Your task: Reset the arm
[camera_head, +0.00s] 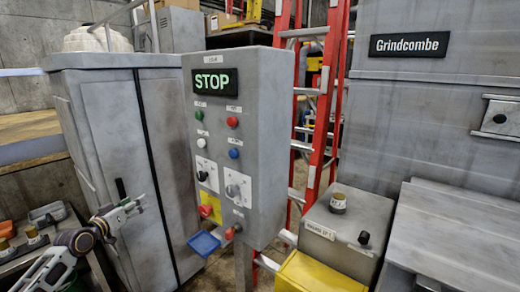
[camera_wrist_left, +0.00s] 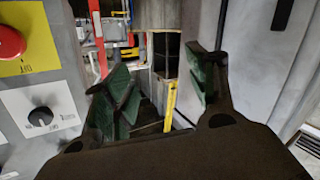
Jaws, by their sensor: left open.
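My left gripper (camera_head: 133,207) comes in from the lower left of the head view, in front of the grey cabinet and left of the control panel. In the left wrist view its two green-padded fingers (camera_wrist_left: 165,95) are spread apart with nothing between them. The grey control panel (camera_head: 262,130) carries a lit STOP sign (camera_head: 215,82), coloured buttons and rotary switches. In the left wrist view the red button on yellow (camera_wrist_left: 8,42) and a black knob (camera_wrist_left: 41,116) show at the left, apart from the fingers. My right gripper is not in view.
A tall grey cabinet (camera_head: 105,130) stands behind my left gripper. A blue tray (camera_head: 204,243) juts out below the panel. A red ladder (camera_head: 330,90) stands behind it. A grey box with knobs (camera_head: 335,228) and a yellow box (camera_head: 318,275) are at the right, near the Grindcombe machine (camera_head: 415,120).

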